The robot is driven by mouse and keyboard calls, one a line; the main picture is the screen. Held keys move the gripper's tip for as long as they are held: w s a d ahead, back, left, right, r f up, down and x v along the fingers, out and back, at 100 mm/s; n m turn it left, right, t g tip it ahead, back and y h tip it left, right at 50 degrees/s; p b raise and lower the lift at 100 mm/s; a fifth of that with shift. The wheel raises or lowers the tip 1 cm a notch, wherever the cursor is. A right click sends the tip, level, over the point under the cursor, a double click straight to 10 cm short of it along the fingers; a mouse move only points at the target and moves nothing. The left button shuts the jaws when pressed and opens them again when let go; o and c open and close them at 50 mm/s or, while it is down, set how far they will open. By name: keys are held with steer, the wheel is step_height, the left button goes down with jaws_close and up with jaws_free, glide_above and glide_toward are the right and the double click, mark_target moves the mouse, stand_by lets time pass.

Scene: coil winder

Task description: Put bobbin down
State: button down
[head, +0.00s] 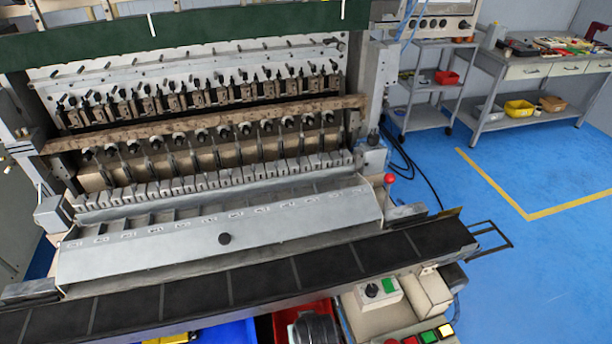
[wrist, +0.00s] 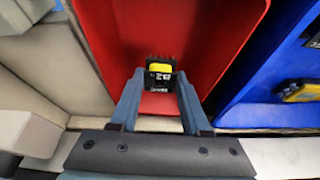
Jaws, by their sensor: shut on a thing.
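In the wrist view, the bobbin (wrist: 160,72) is a small black piece with a yellow block and white markings on its face. My gripper (wrist: 158,88) is shut on it, with one blue-grey finger at each side. The bobbin is held within the outline of the red bin (wrist: 205,40). I cannot tell whether it touches the bin's floor. In the head view, the red bin (head: 283,325) shows at the bottom edge, partly covered by my arm. The bobbin and fingertips are hidden there.
A blue bin (wrist: 235,85) stands beside the red one, with a yellow and black device (wrist: 298,91) in it. The coil winder (head: 215,230) stands behind, with a black segmented ledge (head: 250,282). A control box (head: 378,292) and lit buttons (head: 428,337) are right of the bins.

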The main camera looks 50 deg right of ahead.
steer(key=shift+f, duration=1.85)
steer(key=shift+f+b, duration=0.15)
steer(key=shift+b, duration=0.15)
steer(key=shift+c, duration=1.8)
jaws_free()
steer(key=shift+r, duration=0.3)
steer(key=p+v, duration=0.1)
steer(key=v, duration=1)
steer(key=shift+s+r, duration=0.2)
steer(key=shift+r, duration=0.15)
